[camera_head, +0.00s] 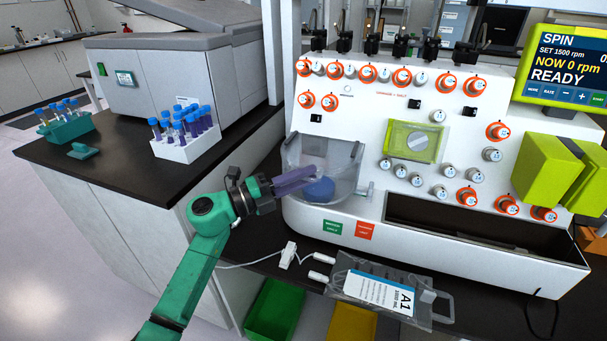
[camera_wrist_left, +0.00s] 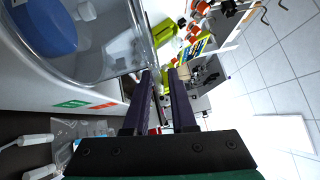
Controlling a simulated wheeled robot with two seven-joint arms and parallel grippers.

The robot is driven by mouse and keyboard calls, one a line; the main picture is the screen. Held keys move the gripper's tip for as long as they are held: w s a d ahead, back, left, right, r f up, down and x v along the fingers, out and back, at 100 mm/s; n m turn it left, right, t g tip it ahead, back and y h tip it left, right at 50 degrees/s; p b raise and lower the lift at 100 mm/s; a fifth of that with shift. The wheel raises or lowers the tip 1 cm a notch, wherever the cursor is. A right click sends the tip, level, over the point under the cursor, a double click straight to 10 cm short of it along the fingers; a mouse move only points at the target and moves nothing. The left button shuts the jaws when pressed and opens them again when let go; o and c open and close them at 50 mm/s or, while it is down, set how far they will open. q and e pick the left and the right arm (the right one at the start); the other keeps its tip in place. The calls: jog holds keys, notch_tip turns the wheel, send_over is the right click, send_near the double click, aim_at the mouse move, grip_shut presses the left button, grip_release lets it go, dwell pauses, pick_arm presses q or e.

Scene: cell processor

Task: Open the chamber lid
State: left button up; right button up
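The chamber with its clear curved lid (camera_head: 345,185) is at the left front of the white processor, and a blue disc (camera_head: 320,189) shows through it. A small pale tab (camera_head: 366,189) sits at its right side. My left gripper (camera_head: 312,178) has purple fingers and reaches in from the left, in front of the chamber. In the left wrist view, its fingers (camera_wrist_left: 160,72) are apart with nothing seen between them. The clear lid (camera_wrist_left: 112,62) curves close beside one fingertip; I cannot tell whether they touch. My right gripper is not in view.
The processor face (camera_head: 350,110) has orange and grey knobs. A labelled bag (camera_head: 375,289) and white connectors (camera_head: 288,255) lie on the bench before it. A tube rack (camera_head: 183,149) stands left. Yellow-green blocks (camera_head: 545,170) stand right.

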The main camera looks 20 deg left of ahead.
pick_arm(q)
jog(key=shift+a, duration=0.1)
grip_shut()
jog(key=shift+f, duration=0.15)
dwell(1.1)
